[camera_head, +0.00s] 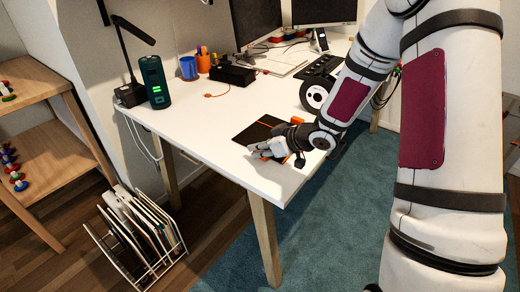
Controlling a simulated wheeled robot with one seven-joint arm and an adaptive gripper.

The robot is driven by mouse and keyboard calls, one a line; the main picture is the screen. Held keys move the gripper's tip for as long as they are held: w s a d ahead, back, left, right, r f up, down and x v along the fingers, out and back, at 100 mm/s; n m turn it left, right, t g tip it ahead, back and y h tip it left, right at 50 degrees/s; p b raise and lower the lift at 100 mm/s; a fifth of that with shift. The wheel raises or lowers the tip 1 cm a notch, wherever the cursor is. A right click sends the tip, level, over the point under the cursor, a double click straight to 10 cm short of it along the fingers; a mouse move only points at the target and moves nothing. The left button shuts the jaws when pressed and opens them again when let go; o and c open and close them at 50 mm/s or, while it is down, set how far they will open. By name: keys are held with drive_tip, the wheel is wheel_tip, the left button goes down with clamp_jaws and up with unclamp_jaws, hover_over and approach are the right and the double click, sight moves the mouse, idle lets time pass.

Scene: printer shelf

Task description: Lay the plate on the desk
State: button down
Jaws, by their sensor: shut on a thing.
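The plate (252,134) is a thin dark square on or just above the front part of the white desk (205,135). I cannot tell from this view whether it rests fully on the desktop. My gripper (259,150) reaches in from the right at the plate's near edge and is shut on it. The fingers and part of my arm hide the plate's near right side.
A green-lit dark cylinder (154,82), a black lamp (132,62), a blue cup (188,68) and an orange pen holder (203,62) stand at the back left. A black box (232,75) is behind the plate. The desk left of the plate is clear.

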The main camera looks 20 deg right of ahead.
drive_tip(key=c, duration=1.9)
unclamp_jaws()
drive_tip(key=shift+f, duration=0.1)
drive_tip(key=o, duration=0.4)
drive_tip(key=shift+s+d+r, duration=0.1)
drive_tip(key=shift+r, duration=0.2)
drive_tip(key=p+v, duration=0.4)
drive_tip(key=v, duration=0.7)
drive_tip(key=shift+s+d+r, duration=0.2)
drive_tip(key=shift+d, duration=0.05)
